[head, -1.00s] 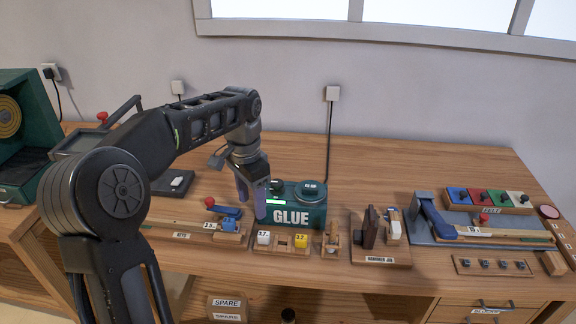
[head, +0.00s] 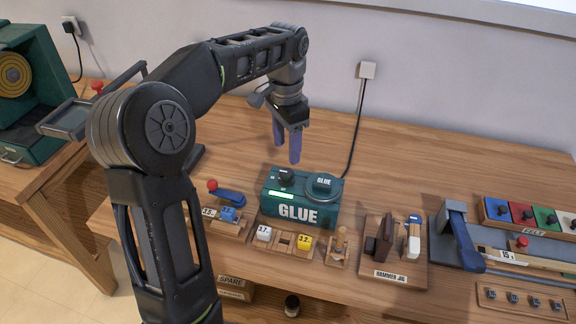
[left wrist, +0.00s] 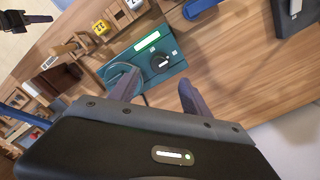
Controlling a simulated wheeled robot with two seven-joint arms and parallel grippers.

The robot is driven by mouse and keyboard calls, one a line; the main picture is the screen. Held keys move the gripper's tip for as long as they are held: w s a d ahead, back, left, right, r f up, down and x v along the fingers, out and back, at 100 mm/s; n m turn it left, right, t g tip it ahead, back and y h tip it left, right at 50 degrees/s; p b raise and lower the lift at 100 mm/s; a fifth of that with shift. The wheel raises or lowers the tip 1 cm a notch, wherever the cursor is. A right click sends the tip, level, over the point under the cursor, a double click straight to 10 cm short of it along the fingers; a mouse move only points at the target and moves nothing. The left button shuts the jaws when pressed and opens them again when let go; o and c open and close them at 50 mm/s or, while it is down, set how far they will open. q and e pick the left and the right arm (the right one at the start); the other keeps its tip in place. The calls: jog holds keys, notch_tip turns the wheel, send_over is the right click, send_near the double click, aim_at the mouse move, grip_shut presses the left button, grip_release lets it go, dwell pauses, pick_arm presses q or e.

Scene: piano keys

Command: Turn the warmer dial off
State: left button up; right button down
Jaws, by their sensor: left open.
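The glue warmer (head: 301,200) is a green box labelled GLUE on the bench; it also shows in the left wrist view (left wrist: 146,48). Its black dial (head: 285,175) is on top at the left, and shows in the left wrist view (left wrist: 161,62) with a white mark. A lit green strip (head: 281,194) is on the box beside the dial. A round pot lid (head: 324,184) is at the right. My left gripper (head: 287,158) is open and empty above and behind the warmer, fingers pointing down, apart from the dial.
In front of the warmer stands a wooden holder with white and yellow blocks (head: 304,242). A hammer jig (head: 400,275) and a felt station (head: 536,233) are to the right. The bench behind the warmer at right (head: 420,160) is clear. A cord hangs from the wall outlet (head: 367,69).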

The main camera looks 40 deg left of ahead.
aim_at(286, 172)
pick_arm(q)
notch_tip(286, 172, down, 8)
jog(key=shift+r, duration=0.15)
dwell(0.3)
jog(key=shift+c, duration=0.2)
grip_shut()
dwell(0.3)
